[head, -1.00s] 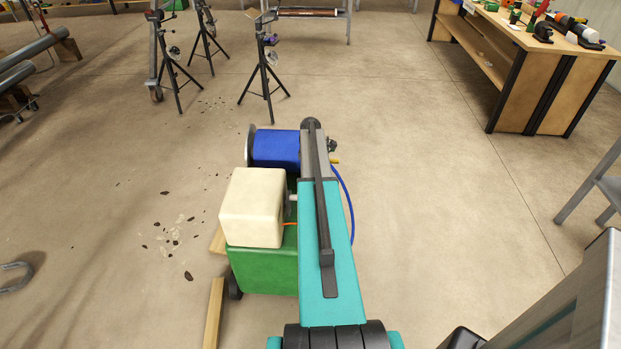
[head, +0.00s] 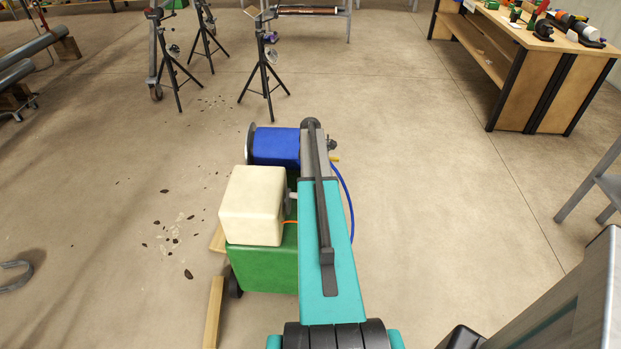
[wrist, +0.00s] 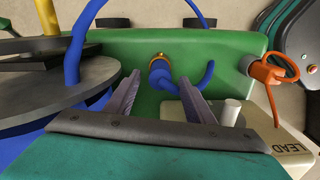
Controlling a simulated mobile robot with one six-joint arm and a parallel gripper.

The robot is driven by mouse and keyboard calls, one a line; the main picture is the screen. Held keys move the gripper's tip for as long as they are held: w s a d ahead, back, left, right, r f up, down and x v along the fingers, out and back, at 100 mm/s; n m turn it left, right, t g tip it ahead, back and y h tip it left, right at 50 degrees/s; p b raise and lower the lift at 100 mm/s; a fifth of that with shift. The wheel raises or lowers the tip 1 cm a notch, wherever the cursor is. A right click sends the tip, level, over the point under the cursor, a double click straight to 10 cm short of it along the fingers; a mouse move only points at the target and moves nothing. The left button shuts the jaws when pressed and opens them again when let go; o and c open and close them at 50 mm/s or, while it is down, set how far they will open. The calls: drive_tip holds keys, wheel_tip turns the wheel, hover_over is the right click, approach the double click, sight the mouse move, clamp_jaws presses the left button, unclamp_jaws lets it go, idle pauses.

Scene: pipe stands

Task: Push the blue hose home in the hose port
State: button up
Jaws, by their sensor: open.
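The blue hose (wrist: 72,62) arcs up beside a grey disc at the left of the wrist view. In the head view the blue hose (head: 349,200) curves down right of my arm. A blue hose piece (wrist: 160,75) is at the brass-ringed hose port (wrist: 158,57) on the green body, with a curl bending right and up. I cannot tell how deep it sits. My gripper (wrist: 160,88) is open, with one finger either side of this blue piece and gaps visible. In the head view my arm hides the port and gripper.
The green machine (head: 262,265) carries a cream box (head: 252,206) and a blue drum (head: 276,146). An orange cable and fitting (wrist: 262,72) sit right of the port. A grey disc (wrist: 50,95) is close to the left finger. Open floor lies to the right.

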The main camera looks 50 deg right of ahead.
drive_tip(key=shift+r, duration=0.15)
drive_tip(key=shift+r+p, duration=1.15)
drive_tip(key=shift+r, duration=1.2)
wheel_tip(320, 180, up, 14)
drive_tip(key=b, duration=0.2)
drive_tip(key=shift+f, duration=0.15)
